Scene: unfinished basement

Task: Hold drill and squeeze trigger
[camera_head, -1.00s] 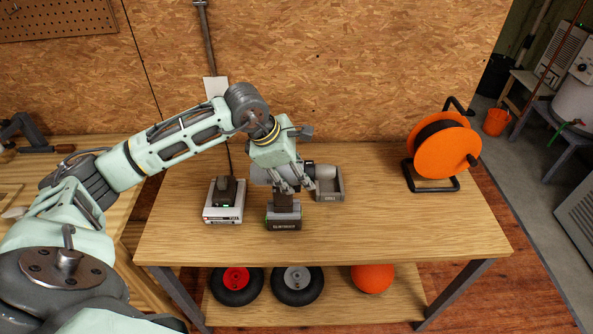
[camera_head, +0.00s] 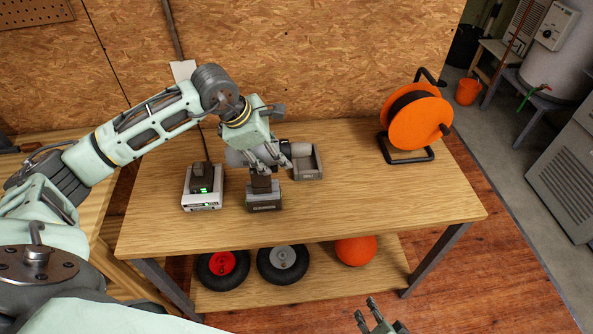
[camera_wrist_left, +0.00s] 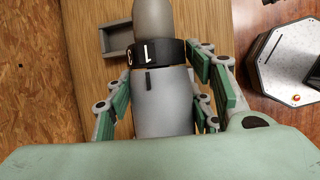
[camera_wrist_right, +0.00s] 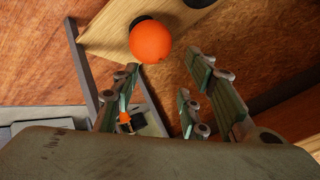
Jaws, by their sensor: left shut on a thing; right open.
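The drill (camera_head: 265,186) stands upright on the wooden workbench (camera_head: 360,205), with a grey body, a dark grip and a boxy battery base. My left gripper (camera_head: 262,163) reaches down over it from above and is shut on it, with its fingers on both sides of the body. The left wrist view shows the drill's grey body (camera_wrist_left: 163,100) and black lettered collar between the fingers. The trigger is hidden. My right gripper (camera_head: 372,312) is open and empty at the bottom edge of the head view, low in front of the bench. It also shows in the right wrist view (camera_wrist_right: 165,85).
A charger (camera_head: 202,188) with a battery stands left of the drill, and a small grey open bin (camera_head: 306,163) is just behind it to the right. An orange cable reel (camera_head: 418,122) stands at the bench's right. Wheels and an orange ball (camera_head: 355,250) lie on the lower shelf.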

